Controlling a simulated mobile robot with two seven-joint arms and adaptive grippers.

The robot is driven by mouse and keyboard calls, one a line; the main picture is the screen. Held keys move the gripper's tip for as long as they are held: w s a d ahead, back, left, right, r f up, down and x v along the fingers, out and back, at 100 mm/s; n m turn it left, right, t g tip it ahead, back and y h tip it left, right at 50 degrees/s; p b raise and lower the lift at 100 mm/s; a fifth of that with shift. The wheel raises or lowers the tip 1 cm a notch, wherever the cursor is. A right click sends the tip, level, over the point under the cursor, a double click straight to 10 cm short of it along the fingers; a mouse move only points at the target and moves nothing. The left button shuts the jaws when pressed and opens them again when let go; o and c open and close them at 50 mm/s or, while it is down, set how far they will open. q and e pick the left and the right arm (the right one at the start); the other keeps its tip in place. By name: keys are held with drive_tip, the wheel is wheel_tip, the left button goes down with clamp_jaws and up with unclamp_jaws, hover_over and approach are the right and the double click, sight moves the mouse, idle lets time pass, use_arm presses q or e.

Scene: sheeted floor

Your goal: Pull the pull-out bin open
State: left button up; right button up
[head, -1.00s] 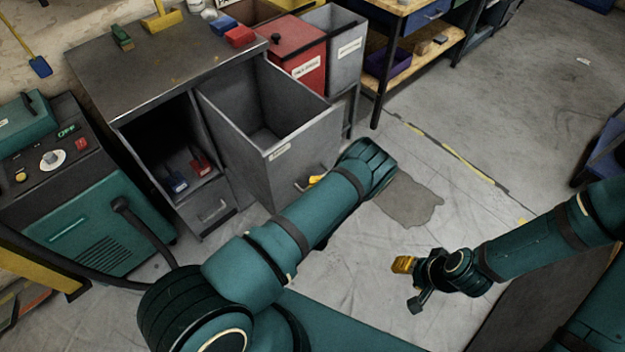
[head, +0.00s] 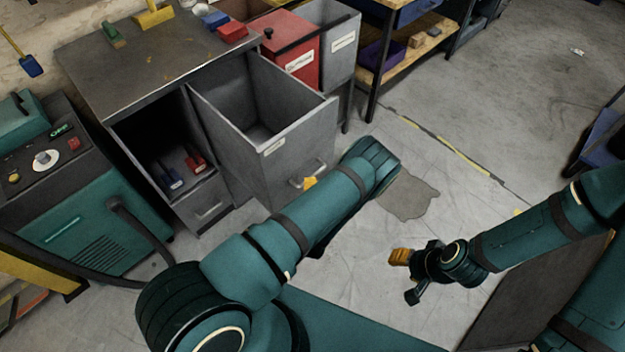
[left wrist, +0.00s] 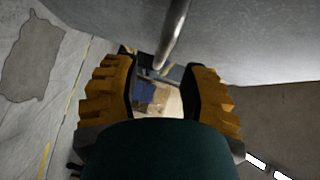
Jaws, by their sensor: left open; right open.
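The pull-out bin (head: 284,165) is a tall grey box standing well out of the grey cabinet, its open top and empty-looking inside showing in the head view. Its bar handle (head: 318,171) is on the front face. My left gripper (head: 310,183) is at the handle, mostly hidden behind my forearm, with one yellow fingertip showing. In the left wrist view my left gripper (left wrist: 160,92) is open, and the handle bar (left wrist: 174,38) shows ahead of the gap between the yellow fingers, not clamped. My right gripper (head: 405,276) is open and empty above the floor at the right.
The cabinet (head: 150,65) has an open compartment with red and blue items left of the bin. A teal machine (head: 90,215) stands at the left. A red bin (head: 292,50) and a workbench (head: 405,60) stand behind. The floor right of the bin is clear.

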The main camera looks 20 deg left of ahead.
use_arm(q)
drive_tip(key=v, duration=0.8)
idle(0.4)
drive_tip(key=s+d+r+n+g+h, duration=0.8)
drive_tip(key=s+n+g+h, duration=0.1)
drive_tip(key=n+g, duration=0.4)
drive_tip(key=shift+d+r+n+g+h, duration=0.2)
drive_tip(key=shift+n+g+h, duration=0.1)
drive_tip(key=shift+h, duration=0.2)
idle(0.9)
